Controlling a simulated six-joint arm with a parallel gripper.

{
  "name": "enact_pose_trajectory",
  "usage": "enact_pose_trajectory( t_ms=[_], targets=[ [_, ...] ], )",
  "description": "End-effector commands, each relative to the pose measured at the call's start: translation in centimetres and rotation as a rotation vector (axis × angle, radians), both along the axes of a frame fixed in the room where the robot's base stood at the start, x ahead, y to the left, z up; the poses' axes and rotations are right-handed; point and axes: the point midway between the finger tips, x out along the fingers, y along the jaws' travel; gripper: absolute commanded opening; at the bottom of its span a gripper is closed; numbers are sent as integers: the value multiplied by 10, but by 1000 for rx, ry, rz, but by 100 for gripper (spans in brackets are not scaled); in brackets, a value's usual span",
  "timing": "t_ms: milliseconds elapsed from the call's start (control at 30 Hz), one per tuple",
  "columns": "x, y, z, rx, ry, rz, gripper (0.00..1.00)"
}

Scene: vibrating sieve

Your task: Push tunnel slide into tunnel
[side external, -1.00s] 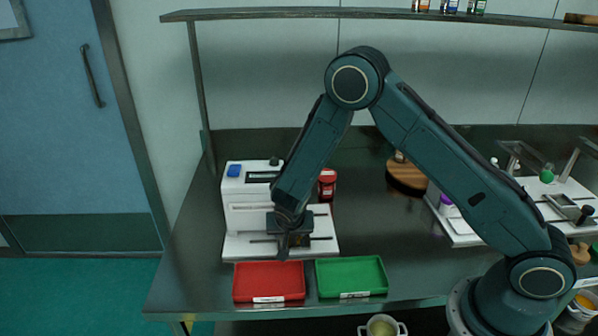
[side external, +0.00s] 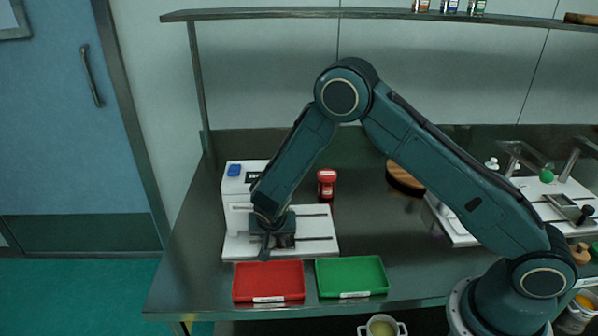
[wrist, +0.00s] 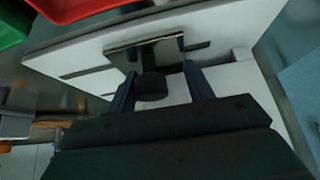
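The white sieve machine (side external: 236,212) stands at the left of the bench, its tall housing on the left and a flat white base (side external: 325,243) with dark rail slots to its right. My gripper (side external: 268,250) is low over the base, close to the housing. In the wrist view my gripper (wrist: 158,70) has its two blue fingers apart, with a dark round knob (wrist: 151,87) between them and gaps visible on both sides. A shiny metal plate (wrist: 145,46) lies by the fingertips, probably part of the slide. The tunnel opening is hidden by my arm.
A red tray (side external: 268,281) and a green tray (side external: 351,276) sit at the front edge of the base. A red-lidded jar (side external: 327,183) stands behind it.

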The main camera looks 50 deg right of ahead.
Motion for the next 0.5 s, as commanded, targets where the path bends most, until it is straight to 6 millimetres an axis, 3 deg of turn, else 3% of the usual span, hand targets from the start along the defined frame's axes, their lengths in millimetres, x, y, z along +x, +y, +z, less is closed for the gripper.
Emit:
enact_pose_trajectory(
  t_ms=[500],
  targets=[
    [16, 16, 0, 1, -1, 2, 51]
  ],
)
